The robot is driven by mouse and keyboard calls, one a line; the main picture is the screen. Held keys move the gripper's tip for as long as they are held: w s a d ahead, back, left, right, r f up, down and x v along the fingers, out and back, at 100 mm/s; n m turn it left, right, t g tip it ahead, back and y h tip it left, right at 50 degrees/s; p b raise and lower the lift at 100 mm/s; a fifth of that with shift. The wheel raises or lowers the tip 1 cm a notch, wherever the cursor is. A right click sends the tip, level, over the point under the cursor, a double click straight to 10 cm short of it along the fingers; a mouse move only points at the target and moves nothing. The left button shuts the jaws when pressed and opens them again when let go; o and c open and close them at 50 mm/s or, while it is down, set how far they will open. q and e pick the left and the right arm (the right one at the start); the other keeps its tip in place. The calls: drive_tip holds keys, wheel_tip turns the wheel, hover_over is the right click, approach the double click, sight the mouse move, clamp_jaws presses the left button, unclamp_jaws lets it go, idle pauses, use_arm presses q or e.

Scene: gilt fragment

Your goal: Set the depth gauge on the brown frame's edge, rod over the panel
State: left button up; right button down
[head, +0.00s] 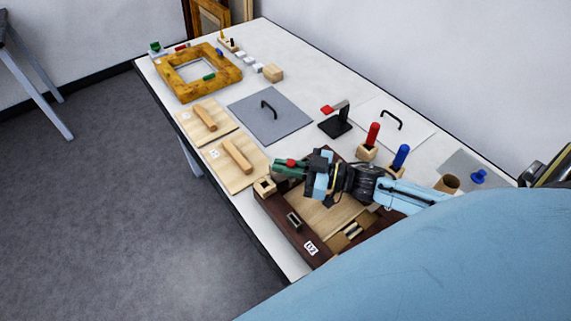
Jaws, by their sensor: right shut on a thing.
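The dark brown frame (311,261) lies at the near end of the table, with a white number label on its front side. A light wood panel (322,217) lies inside it. My right gripper (308,172) comes in from the right above the frame's far left corner. It is shut on a small green piece with a red part (284,171), which seems to be the depth gauge. Its rod cannot be made out, and I cannot tell whether it touches the frame. My right arm hides part of the frame and panel. My left gripper is out of view.
A small dark-rimmed block (293,221) sits on the frame's left side. A wooden block (265,187) stands by its corner. Red-handled (373,135) and blue-handled (401,156) tools stand behind my arm. Wooden boards (222,172), a grey plate (282,125) and an orange-brown frame (172,78) lie beyond.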

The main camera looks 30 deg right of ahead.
drive_tip(key=shift+f+b, duration=0.45)
drive_tip(key=shift+f, duration=0.15)
idle(0.3)
drive_tip(key=c, duration=1.5)
unclamp_jaws()
